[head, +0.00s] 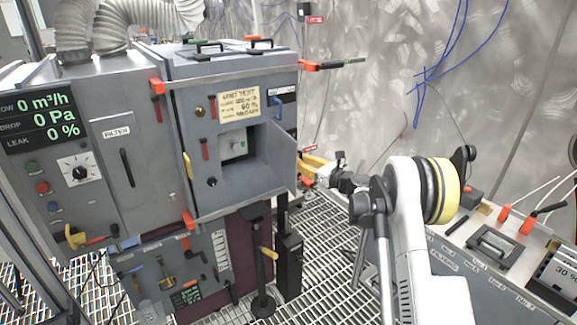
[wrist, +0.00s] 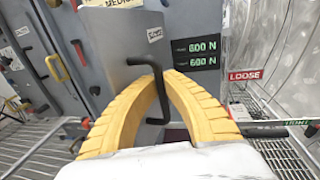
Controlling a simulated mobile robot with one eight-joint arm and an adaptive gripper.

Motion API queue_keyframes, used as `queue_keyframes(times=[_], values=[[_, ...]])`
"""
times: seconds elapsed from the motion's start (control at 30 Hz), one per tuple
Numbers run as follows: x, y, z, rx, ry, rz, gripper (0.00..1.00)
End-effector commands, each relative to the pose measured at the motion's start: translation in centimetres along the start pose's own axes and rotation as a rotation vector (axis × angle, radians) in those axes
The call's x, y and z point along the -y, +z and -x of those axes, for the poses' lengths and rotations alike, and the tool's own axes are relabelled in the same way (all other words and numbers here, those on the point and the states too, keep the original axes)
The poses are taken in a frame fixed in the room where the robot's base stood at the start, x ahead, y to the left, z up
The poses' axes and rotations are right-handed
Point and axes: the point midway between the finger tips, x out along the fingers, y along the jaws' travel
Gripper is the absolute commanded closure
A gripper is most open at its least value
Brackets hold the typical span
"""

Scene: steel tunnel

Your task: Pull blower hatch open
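The blower hatch (head: 278,158) is a grey panel on the right of the machine front. It stands out at an angle, and a recess with a pale gauge (head: 235,147) shows beside it. In the wrist view the hatch's grey face (wrist: 140,40) carries a black bent handle (wrist: 163,100). My gripper (head: 306,164) is at the hatch's outer side. In the wrist view its two yellow fingers (wrist: 158,78) converge on the handle, one on each side, and appear closed on its upper part. The handle's mounting on the panel is partly hidden by the fingers.
A display (wrist: 195,53) reading about 600 N is right of the handle. Yellow (head: 188,165) and red (head: 205,149) levers sit on the machine front. A black post (head: 290,255) stands below the hatch. A bench (head: 480,260) with red-handled fixtures is at right, with grating floor between.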

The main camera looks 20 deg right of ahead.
Motion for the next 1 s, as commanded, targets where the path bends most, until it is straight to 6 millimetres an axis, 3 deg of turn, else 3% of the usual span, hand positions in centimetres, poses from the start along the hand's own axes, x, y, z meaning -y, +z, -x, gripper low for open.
queue_keyframes(times=[0.3,0.87,0.9,0.93,1.0], values=[[2.5,0.0,0.2,0.000,0.019,0.000,1.00],[3.0,0.0,0.2,0.000,0.017,0.000,1.00],[3.0,0.0,0.2,0.000,0.017,0.000,0.82],[3.0,0.0,0.2,0.000,0.017,0.000,0.73],[3.0,0.0,0.2,0.000,0.018,0.000,0.68]])
